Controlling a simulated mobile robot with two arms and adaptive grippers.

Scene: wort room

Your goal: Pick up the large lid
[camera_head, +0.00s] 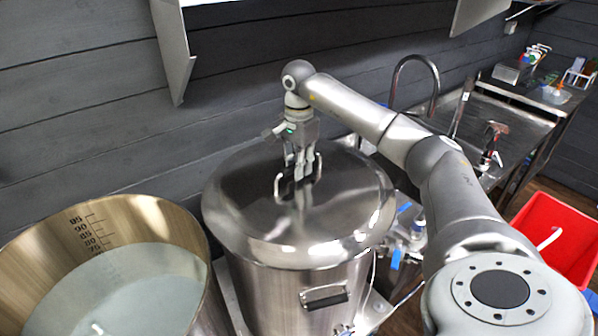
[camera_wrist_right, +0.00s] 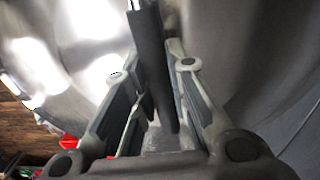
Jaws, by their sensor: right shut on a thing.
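The large lid (camera_head: 255,215) is a shiny domed steel cover on the big steel kettle (camera_head: 270,292) in the middle of the head view. It appears to rest on the kettle's rim. Its bar handle (camera_head: 278,188) stands up from the top. My right gripper (camera_head: 304,172) points down from above and is shut on the handle. In the right wrist view the handle bar (camera_wrist_right: 150,65) runs between the two fingers, with the lid's blurred, reflective surface (camera_wrist_right: 230,45) behind. My left gripper does not show.
An open pot with a measuring scale (camera_head: 150,215) stands at the left, holding pale liquid. Blue-handled valves (camera_head: 397,258) sit right of the kettle. A sink (camera_head: 500,125) with a tap is behind my right arm. A red bin (camera_head: 555,235) is at the far right. A bracket (camera_head: 175,55) hangs above.

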